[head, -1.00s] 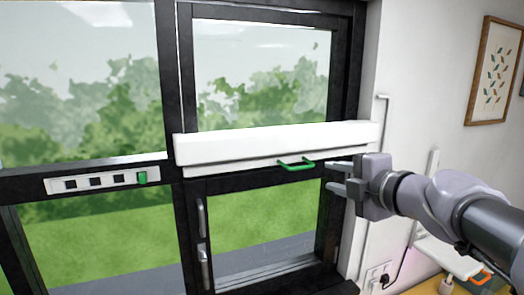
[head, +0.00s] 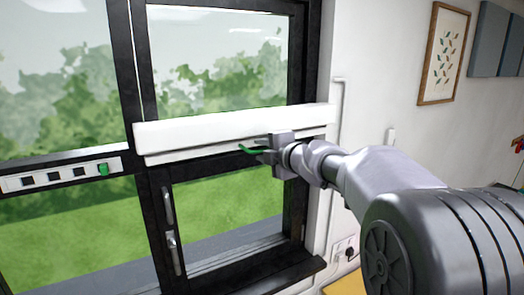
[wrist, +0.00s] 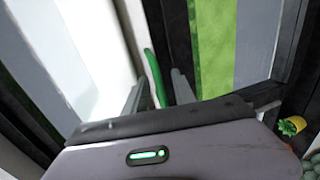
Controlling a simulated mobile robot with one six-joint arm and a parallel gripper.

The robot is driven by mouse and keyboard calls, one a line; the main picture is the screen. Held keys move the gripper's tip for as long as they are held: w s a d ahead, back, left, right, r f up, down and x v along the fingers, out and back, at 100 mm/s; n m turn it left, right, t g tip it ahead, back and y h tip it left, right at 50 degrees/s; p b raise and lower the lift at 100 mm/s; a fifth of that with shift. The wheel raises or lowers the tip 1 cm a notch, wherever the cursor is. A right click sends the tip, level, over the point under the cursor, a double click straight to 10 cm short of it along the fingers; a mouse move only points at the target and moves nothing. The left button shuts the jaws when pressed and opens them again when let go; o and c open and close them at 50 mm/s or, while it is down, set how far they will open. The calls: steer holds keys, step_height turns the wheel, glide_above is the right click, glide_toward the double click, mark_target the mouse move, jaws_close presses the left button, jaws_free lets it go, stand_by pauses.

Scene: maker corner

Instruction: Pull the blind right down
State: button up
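The blind is rolled up in a long white housing (head: 215,130) across the middle of the black-framed window, with a thin white bottom bar under it. A green handle (head: 248,150) sticks out from the bottom bar. My gripper (head: 264,152) is at the handle's right part and hides some of it in the head view. In the wrist view the green handle (wrist: 154,75) stands between the two grey fingers of my gripper (wrist: 158,88). The fingers are apart, with a gap visible beside the handle, so the gripper is open around it.
A white panel (head: 65,175) with dark squares and a green switch is left of the blind. Metal window handles (head: 167,207) sit on the frame below. A wall socket (head: 343,249) and a framed picture (head: 444,53) are at right. The glass below the blind is clear.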

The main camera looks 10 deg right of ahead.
steer(key=shift+s+d+r, duration=0.1)
jaws_close()
stand_by(1.2)
